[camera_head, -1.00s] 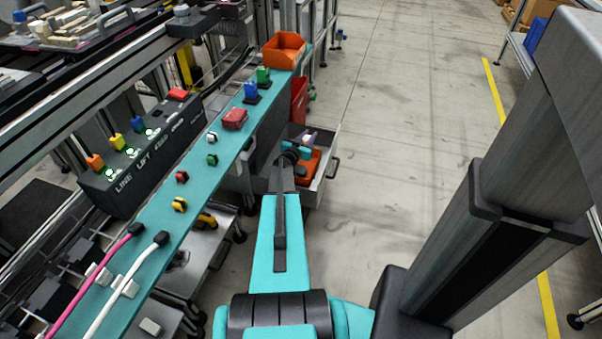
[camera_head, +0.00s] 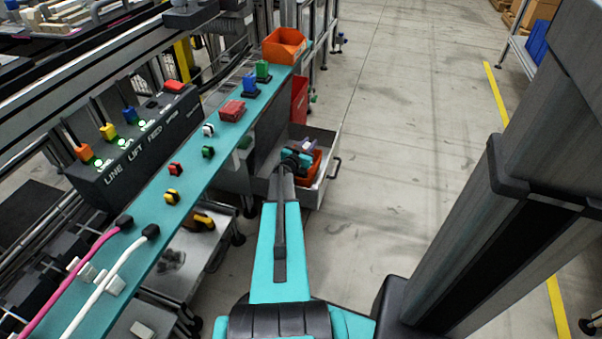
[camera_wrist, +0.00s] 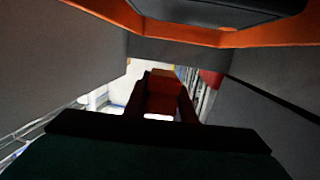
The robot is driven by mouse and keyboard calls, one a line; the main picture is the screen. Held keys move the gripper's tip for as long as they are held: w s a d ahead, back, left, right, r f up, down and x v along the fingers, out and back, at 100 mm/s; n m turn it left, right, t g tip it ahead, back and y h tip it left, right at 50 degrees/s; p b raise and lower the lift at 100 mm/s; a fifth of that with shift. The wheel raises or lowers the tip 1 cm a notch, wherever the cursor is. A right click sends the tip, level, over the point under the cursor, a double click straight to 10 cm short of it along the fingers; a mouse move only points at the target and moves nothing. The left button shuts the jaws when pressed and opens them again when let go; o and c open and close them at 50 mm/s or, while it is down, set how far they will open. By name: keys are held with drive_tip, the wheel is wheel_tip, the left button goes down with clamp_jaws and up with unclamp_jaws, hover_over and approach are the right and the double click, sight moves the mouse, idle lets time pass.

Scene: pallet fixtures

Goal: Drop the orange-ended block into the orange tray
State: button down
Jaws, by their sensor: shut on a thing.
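My gripper (camera_wrist: 164,100) is shut on a block (camera_wrist: 164,88) with an orange-red end in the wrist view, with a finger on each side. The lighting is dark and the block's other end is hidden. In the head view my arm reaches into an open grey drawer (camera_head: 329,148); the wrist hides the fingers and block. An orange tray (camera_head: 309,184) shows partly in that drawer, under and beside my wrist. An orange rim (camera_wrist: 108,12), seemingly the tray's, runs along the top of the wrist view. I cannot tell whether the block touches the tray.
Grey drawer walls (camera_wrist: 60,62) stand close on both sides. The teal bench (camera_head: 212,165) left of my arm carries buttons, a red block (camera_head: 231,110), cables and an orange bin (camera_head: 284,46) at its far end. The floor (camera_head: 410,130) at right is clear.

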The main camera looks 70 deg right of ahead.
drive_tip(key=c, duration=1.4)
unclamp_jaws()
